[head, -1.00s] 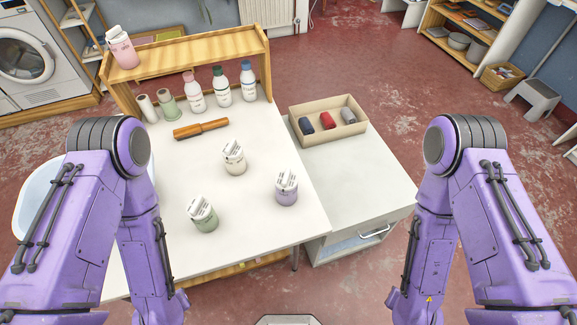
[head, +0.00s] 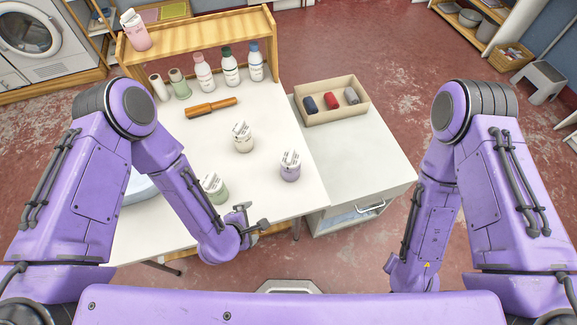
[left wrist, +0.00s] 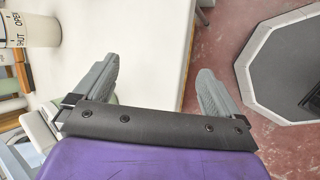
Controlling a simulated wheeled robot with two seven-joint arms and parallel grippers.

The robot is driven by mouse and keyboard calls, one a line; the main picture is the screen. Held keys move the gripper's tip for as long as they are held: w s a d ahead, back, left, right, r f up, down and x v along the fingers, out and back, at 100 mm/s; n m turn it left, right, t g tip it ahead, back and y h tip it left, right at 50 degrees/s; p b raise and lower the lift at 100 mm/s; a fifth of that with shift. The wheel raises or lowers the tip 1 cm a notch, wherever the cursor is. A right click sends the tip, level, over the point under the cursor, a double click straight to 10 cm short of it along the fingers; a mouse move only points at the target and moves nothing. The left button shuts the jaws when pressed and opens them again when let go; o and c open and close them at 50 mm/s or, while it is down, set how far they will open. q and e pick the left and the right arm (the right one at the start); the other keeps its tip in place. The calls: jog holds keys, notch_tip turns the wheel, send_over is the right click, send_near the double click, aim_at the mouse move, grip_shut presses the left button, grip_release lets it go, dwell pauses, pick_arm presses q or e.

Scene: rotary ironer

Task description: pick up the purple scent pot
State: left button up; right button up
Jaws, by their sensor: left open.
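The purple scent pot (head: 290,168) stands upright on the white table (head: 268,198), near its right edge, with a white labelled top. A cream pot (head: 242,140) stands behind it to the left, and a green pot (head: 214,188) stands to its left near the front. My left gripper (head: 253,216) is open and empty at the table's front edge, in front of and left of the purple pot and apart from it. In the left wrist view its two fingers (left wrist: 160,88) are spread with nothing between them. My right gripper is not in view.
A box (head: 330,100) of rolls sits on the cabinet at right. The table around the purple pot is clear.

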aim_at(285, 170)
pick_arm(q)
jog(key=w+d+r+n+t, duration=0.1)
jog(key=w+n, duration=0.1)
jog(key=w+d+n+t+h, duration=0.1)
jog(key=d+n, duration=0.1)
jog(key=w+d+r+n+h, duration=0.1)
jog(key=w+d+n, duration=0.1)
jog(key=shift+w+d+r+t, duration=0.1)
jog(key=shift+w+r+t, duration=0.2)
jog(key=shift+r+t, duration=0.1)
jog(key=w+d+n+t, duration=0.1)
jog(key=w, duration=0.1)
jog(key=w+d+n+t+h, duration=0.1)
jog(key=w+d+n, duration=0.1)
jog(key=w, duration=0.1)
jog(key=w+d+n+t, duration=0.1)
jog(key=w+n, duration=0.1)
jog(key=w, duration=0.1)
jog(key=shift+w+d+r, duration=0.15)
jog(key=shift+w+r, duration=0.1)
jog(key=shift+r, duration=0.15)
jog(key=x, duration=0.6)
jog(key=shift+s+d, duration=0.2)
jog(key=c, duration=1.1)
